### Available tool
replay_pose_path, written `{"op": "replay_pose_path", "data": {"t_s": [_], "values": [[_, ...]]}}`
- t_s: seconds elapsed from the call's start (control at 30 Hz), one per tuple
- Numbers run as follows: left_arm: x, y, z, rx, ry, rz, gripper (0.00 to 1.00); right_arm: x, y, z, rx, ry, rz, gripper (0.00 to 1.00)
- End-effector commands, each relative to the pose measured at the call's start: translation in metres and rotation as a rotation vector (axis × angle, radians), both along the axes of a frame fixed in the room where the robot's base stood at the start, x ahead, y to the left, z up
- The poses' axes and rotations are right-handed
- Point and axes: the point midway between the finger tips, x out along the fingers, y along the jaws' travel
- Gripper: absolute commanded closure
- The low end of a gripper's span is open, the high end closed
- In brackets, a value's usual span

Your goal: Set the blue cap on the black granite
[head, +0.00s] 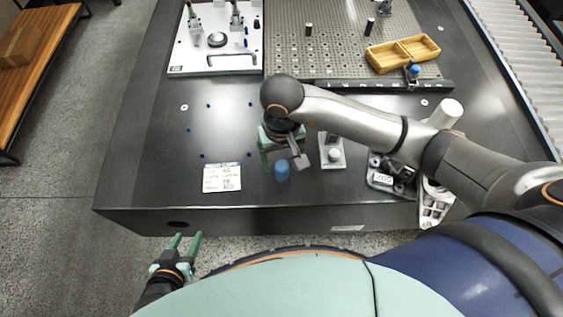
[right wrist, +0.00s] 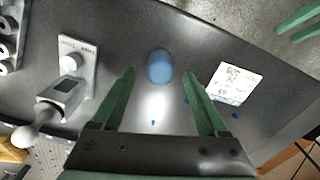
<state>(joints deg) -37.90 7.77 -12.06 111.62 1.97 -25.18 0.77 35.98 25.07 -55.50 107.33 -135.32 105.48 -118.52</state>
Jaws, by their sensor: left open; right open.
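A blue cap (head: 282,171) stands on the black granite (head: 135,160) near its front edge. In the right wrist view the blue cap (right wrist: 160,66) is just ahead of the fingertips, roughly centred between them, with nothing gripping it. My right gripper (right wrist: 162,82) is open and empty, with its green fingers spread. In the head view my right gripper (head: 281,152) is directly behind the cap, partly hidden by my arm. My left gripper (head: 187,238) is open and empty, off the front edge of the granite at the lower left.
A printed label (head: 222,177) lies left of the cap. A grey device (head: 332,152) and a dark metal part (head: 390,175) stand to the right. A hole plate (head: 290,60) with a wooden tray (head: 402,52) and a white fixture board (head: 190,55) are behind. The left granite is mostly clear.

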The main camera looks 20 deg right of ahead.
Motion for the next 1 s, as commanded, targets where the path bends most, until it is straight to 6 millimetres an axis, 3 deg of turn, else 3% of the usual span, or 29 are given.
{"op": "replay_pose_path", "data": {"t_s": [0.2,0.4,0.87,1.0], "values": [[-0.001,0.001,-0.001,0.002,0.003,0.003,0.5,0.002,0.0,0.051,0.001,-0.008,0.001,0.24],[-0.002,0.002,-0.002,0.003,0.005,0.003,0.5,0.001,0.0,0.08,0.0,-0.004,0.0,0.24],[-0.002,0.002,-0.003,0.004,0.006,0.004,0.5,0.0,0.001,0.09,0.003,0.002,-0.001,0.24],[-0.002,0.002,-0.003,0.004,0.006,0.004,0.5,-0.016,0.022,0.081,0.102,0.07,-0.037,0.24]]}}
